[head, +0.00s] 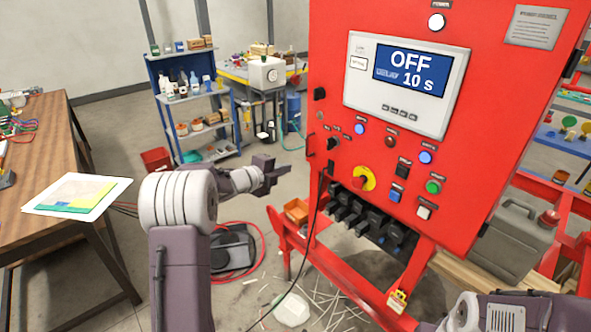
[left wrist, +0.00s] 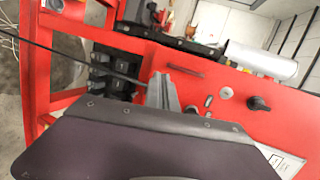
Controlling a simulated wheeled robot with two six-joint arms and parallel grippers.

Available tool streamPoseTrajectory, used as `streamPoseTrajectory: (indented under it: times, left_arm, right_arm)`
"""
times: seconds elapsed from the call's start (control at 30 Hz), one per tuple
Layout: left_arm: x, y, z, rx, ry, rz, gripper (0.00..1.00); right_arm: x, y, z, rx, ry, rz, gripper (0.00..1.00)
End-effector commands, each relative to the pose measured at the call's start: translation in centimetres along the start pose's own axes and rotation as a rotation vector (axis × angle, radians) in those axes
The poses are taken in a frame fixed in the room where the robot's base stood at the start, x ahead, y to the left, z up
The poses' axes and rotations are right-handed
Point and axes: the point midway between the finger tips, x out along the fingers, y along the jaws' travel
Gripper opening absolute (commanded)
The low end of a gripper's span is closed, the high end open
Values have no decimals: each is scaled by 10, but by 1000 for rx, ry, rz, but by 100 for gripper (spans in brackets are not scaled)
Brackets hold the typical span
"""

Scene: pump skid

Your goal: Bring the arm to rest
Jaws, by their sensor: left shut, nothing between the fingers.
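My left arm rises in the lower middle of the head view and bends to the right. Its left gripper (head: 285,170) is shut and empty, in front of the left edge of the red control panel (head: 345,130), and appears apart from it. In the left wrist view the shut fingers (left wrist: 165,92) point towards the red panel face (left wrist: 225,75), with knobs near them. Part of my right arm (head: 500,312) shows at the bottom right of the head view; its gripper is out of the picture.
The panel screen (head: 411,75) reads OFF and 10 s. A yellow-ringed red button (head: 361,180) sits low on the panel. A black cable (head: 307,235) hangs close to the left gripper. A wooden table (head: 48,130) stands left, a blue shelf (head: 208,117) behind.

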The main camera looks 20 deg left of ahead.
Motion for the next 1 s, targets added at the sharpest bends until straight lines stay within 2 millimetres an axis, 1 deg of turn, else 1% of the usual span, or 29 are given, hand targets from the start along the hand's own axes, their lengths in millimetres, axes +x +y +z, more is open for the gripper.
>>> streamPoseTrajectory:
  times: [0.03, 0.17, 0.4, 0.47, 0.53, 0.57, 0.6, 0.67, 0.7, 0.73, 0.77, 0.83, 0.87, 0.9, 0.97, 1.0]
  left_arm:
    - [-7, 0, 2, 1, -2, -1, 0]
    - [-16, 0, 4, 1, -1, 0, 0]
    - [-18, 0, 3, 1, 1, 1, 0]
    - [-16, -1, 0, 4, 8, 1, 0]
    - [-12, -10, -14, 20, 31, -9, 0]
    - [-10, -18, -23, 33, 44, -19, 0]
    - [-9, -29, -39, 52, 67, -32, 0]
    - [-9, -43, -70, 61, 106, -49, 0]
    - [-12, -52, -93, 38, 119, -61, 0]
    - [-15, -55, -112, -13, 108, -57, 0]
    - [-19, -50, -120, -94, 72, -36, 0]
    - [-32, -24, -127, -311, -38, 43, 0]
    - [-40, -8, -129, -414, -93, 87, 0]
    - [-53, 19, -131, -554, -172, 151, 0]
    - [-75, 59, -133, -743, -288, 245, 0]
    - [-92, 87, -136, -866, -371, 311, 0]
  right_arm:
    - [2, 0, 0, 0, 0, 0, 39]
    - [2, 0, 0, 0, 0, 0, 39]
    - [2, 0, 0, 0, 0, 0, 39]
    - [2, 0, 0, 0, 0, 0, 39]
    - [2, 0, 0, 0, 0, 0, 39]
    - [2, 0, 0, 0, 0, 0, 39]
    - [2, 0, 0, 0, 0, 0, 39]
    - [2, 0, 0, 0, 0, 0, 39]
    - [2, 0, 0, 0, 0, 0, 39]
    - [2, 0, 0, 0, 0, 0, 39]
    - [2, 0, 0, 0, 0, 0, 39]
    - [2, 0, 0, 0, 0, 0, 39]
    - [2, 0, 0, 0, 0, 0, 39]
    - [2, 0, 0, 0, 0, 0, 39]
    - [2, 0, 0, 0, 0, 0, 39]
    - [2, 0, 0, 0, 0, 0, 39]
